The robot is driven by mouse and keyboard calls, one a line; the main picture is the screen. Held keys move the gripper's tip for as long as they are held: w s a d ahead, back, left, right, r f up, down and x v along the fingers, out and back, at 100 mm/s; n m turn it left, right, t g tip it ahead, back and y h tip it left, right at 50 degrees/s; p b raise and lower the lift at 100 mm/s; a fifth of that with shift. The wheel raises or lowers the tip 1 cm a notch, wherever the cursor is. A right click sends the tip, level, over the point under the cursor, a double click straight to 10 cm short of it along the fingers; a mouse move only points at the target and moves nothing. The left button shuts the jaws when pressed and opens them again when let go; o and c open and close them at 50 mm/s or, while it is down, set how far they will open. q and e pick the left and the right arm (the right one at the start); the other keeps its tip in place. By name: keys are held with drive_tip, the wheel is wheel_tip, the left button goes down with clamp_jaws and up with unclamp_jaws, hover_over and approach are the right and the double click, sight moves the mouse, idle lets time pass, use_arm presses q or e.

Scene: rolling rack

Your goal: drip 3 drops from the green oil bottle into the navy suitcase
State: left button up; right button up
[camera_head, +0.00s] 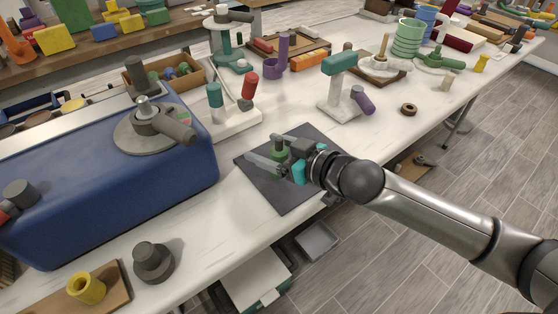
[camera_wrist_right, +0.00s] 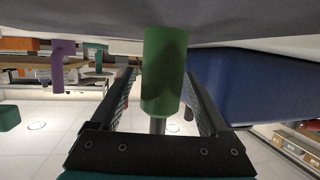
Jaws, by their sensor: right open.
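The green oil bottle (camera_head: 279,147) stands on a dark grey mat (camera_head: 290,193) on the white table. My right gripper (camera_head: 263,148) is open, with its two fingers on either side of the bottle. In the right wrist view, which appears upside down, the green bottle (camera_wrist_right: 163,70) lies between the fingers of the open gripper (camera_wrist_right: 160,78), with its thin grey spout below. The navy suitcase (camera_head: 95,190) is a large blue box at the left, also visible in the wrist view (camera_wrist_right: 255,88). A grey disc with a knobbed fitting (camera_head: 157,127) sits on its top. My left gripper is not in view.
Behind the mat stand a white board with red and teal pegs (camera_head: 228,122) and a teal-topped white stand (camera_head: 338,88). A dark knob (camera_head: 152,262) and a yellow cup (camera_head: 86,287) are at the front left. The table edge runs just in front of the mat.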

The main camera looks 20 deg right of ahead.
clamp_jaws()
idle(0.7)
